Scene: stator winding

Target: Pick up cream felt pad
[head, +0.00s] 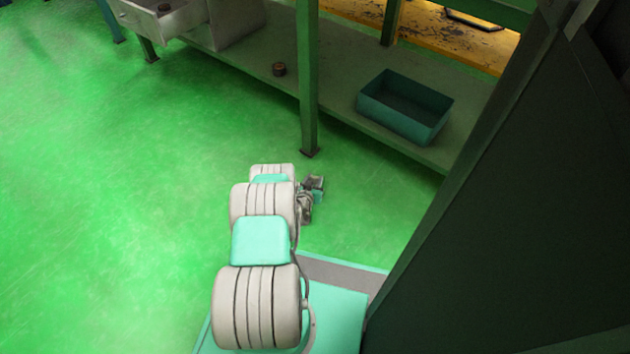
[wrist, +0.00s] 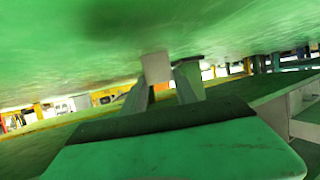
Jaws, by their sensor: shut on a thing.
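My gripper (wrist: 171,72) shows in the wrist view, its two fingers close together beyond the teal hand body. A small pale cream block (wrist: 155,67) sits at the fingertips, mostly at the left finger; I take it for the cream felt pad, held by the gripper. Its far side and the grip contact are hard to see. In the head view, the end of my arm is low over the green floor, beside the bench, largely hidden behind my arm links. The pad cannot be made out there.
A bench's lower shelf (head: 340,95) holds an open teal bin (head: 438,128) and a small round brown part (head: 279,70). A green bench leg (head: 308,90) stands just beyond my arm. An open drawer (head: 140,20) is at upper left. The floor (head: 110,190) at left is clear.

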